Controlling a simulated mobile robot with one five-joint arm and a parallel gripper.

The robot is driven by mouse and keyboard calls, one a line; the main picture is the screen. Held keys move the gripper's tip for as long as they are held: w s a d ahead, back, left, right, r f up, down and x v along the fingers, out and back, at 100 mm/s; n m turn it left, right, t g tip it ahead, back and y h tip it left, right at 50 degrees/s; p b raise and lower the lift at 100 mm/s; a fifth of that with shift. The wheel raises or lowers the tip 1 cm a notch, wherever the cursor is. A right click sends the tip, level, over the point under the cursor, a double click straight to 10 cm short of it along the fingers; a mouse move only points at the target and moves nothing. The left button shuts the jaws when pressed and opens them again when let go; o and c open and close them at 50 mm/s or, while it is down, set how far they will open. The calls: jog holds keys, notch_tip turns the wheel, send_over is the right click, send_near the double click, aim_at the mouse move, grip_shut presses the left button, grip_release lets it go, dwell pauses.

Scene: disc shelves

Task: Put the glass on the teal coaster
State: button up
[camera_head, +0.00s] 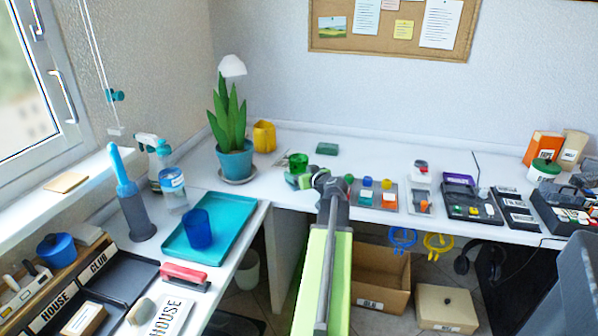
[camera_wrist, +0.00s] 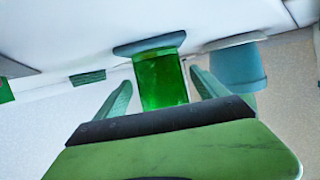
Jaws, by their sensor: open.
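The green glass (camera_head: 298,161) stands upside down in the wrist view (camera_wrist: 160,82), where the picture is inverted, and upright on the table in the head view. Its base rests on a flat teal-grey disc that looks like the teal coaster (camera_wrist: 124,49). My gripper (camera_wrist: 161,78) is open, with one finger on each side of the glass and a visible gap at both sides. In the head view my gripper (camera_head: 303,181) is just in front of the glass, and my wrist and fingers hide most of the coaster there.
A potted plant (camera_head: 235,162) stands left of the glass, with a yellow cup (camera_head: 264,137) behind. A dark green block (camera_head: 327,149) lies behind right. Several small blocks in trays (camera_head: 376,201) sit to the right. A teal tray (camera_head: 235,232) holds a blue cup (camera_head: 197,229).

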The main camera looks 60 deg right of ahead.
jog(key=p+v, duration=0.2)
jog(key=v, duration=0.7)
jog(key=shift+s+a+r, duration=0.15)
jog(key=shift+s+r, duration=0.05)
jog(key=shift+r, duration=0.05)
jog(key=shift+s+a+p, duration=0.2)
jog(key=shift+s+p, duration=0.1)
jog(key=shift+s, duration=0.1)
